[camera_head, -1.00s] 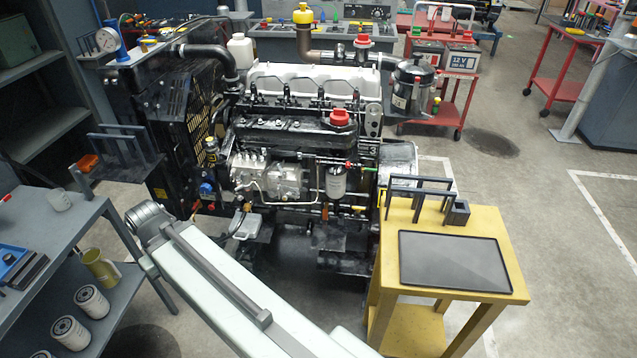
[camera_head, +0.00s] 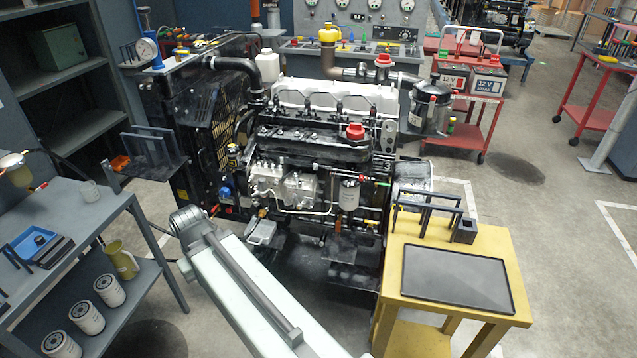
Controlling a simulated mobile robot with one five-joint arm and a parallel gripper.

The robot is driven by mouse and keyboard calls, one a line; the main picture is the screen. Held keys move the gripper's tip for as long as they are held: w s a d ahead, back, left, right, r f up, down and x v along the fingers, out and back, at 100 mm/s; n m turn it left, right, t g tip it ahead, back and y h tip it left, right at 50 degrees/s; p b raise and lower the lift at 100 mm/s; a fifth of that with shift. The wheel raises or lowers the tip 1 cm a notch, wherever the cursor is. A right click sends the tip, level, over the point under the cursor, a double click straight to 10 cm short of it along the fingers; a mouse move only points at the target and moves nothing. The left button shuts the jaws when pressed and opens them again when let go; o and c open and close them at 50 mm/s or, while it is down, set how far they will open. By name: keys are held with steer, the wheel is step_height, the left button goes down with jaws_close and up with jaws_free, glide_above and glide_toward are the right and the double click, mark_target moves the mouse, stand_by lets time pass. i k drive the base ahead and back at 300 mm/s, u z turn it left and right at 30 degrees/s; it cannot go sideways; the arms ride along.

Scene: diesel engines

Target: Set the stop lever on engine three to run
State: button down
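Engine three (camera_head: 320,150) is a dark diesel engine with a silver rocker cover, standing in the middle of the head view. A small "3" shows on its right end. A silver injection pump (camera_head: 285,188) sits on its near side, with a white filter (camera_head: 349,194) to its right. Small red, green and yellow-tipped parts show around the filter. I cannot tell which of them is the stop lever, or its setting. My pale arm link rises from the bottom edge to a grey joint left of the pump. My gripper is not in view.
A yellow table (camera_head: 405,300) with a black tray (camera_head: 458,278) and dark handles stands close at the engine's right. A grey bench (camera_head: 100,212) with filters and a jug is at the left. A red battery cart (camera_head: 480,125) is behind right.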

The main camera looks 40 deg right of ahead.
mark_target(296, 175)
steer(key=z, duration=0.2)
steer(key=i, duration=1)
steer(key=u, duration=0.05)
